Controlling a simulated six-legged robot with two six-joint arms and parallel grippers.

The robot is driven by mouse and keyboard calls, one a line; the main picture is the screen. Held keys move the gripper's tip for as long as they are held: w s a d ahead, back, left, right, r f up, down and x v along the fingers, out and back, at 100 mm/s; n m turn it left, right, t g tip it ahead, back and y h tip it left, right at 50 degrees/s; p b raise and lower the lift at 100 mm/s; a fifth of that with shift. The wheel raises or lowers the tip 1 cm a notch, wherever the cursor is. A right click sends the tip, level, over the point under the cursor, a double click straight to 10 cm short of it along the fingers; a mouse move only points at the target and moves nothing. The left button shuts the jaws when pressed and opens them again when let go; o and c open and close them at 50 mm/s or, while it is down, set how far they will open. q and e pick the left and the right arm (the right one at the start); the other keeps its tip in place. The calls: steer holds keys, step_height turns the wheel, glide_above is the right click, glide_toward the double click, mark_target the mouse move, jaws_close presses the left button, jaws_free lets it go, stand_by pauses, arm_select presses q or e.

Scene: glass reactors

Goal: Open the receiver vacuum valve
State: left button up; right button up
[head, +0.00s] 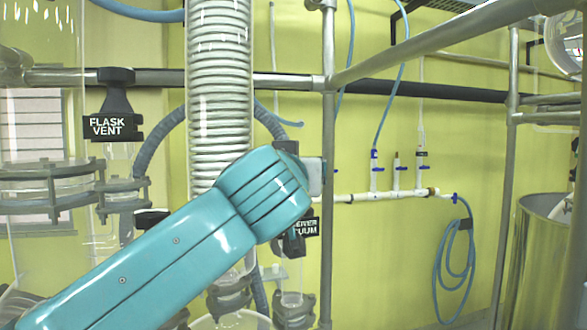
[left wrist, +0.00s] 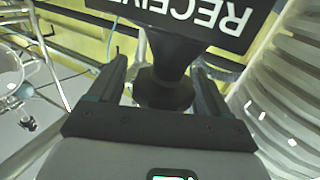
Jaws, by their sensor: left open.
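The receiver vacuum valve has a black handle with a label (head: 306,227), partly hidden behind my teal left arm in the head view; "UUM" is readable. In the left wrist view its label (left wrist: 215,14) reads "RECEIVE" upside down, and the black stem and round collar (left wrist: 165,88) stand below it. My left gripper (left wrist: 160,78) is open, with one finger on each side of the valve's stem and collar. A gap shows on both sides, so it does not look closed on the handle. In the head view my arm hides the fingers. My right gripper is not in view.
The flask vent valve (head: 112,125) is at the left by flanged glassware. A coiled glass condenser (head: 220,90) stands behind my arm. A metal post (head: 328,240) is close to the right of the valve. Blue-handled wall valves (head: 375,160) and a coiled hose (head: 455,255) are farther right.

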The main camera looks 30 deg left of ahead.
arm_select(q)
steer(key=shift+s, duration=0.25)
steer(key=c, duration=0.4)
steer(key=shift+r, duration=0.1)
steer(key=c, duration=0.6)
steer(key=shift+o, duration=0.2)
steer(key=shift+n+g+y, duration=0.3)
steer(key=shift+n+y, duration=0.1)
steer(key=shift+y, duration=0.2)
